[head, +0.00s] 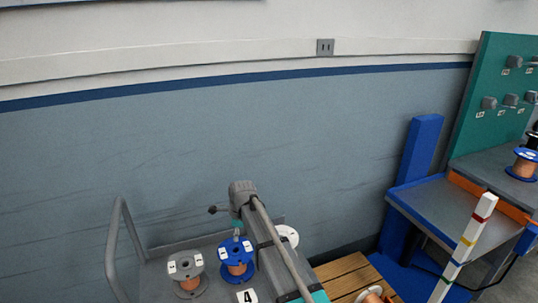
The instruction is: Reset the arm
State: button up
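My arm reaches up from the bottom edge of the head view to a grey joint, then bends down over a cart. My gripper (237,233) is small and mostly hidden at the arm's end, just above or behind a blue spool (237,250) wound with copper wire. I cannot tell whether it touches the spool, or whether its fingers are open or shut.
The grey cart (150,272) with a tall handle also holds a grey copper spool (187,264), a white-topped spool (287,235) and a card marked 4 (247,296). A wooden pallet (350,275) is to its right.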

jog(key=s+d+n+h, duration=0.1)
jog(key=s+d+n, duration=0.5)
jog(key=d, duration=0.6)
jog(key=s+d+n, duration=0.5)
jog(key=s+d, duration=0.1)
jog(key=d, duration=0.5)
jog(key=s+d+n+h, duration=0.1)
jog(key=s+d+n, duration=0.55)
jog(key=d, duration=0.55)
notch_tip(320, 180, up, 16)
jog(key=p, duration=1.6)
jog(key=shift+a, duration=0.25)
jog(key=shift+w, duration=0.1)
jog(key=shift+o, duration=1.3)
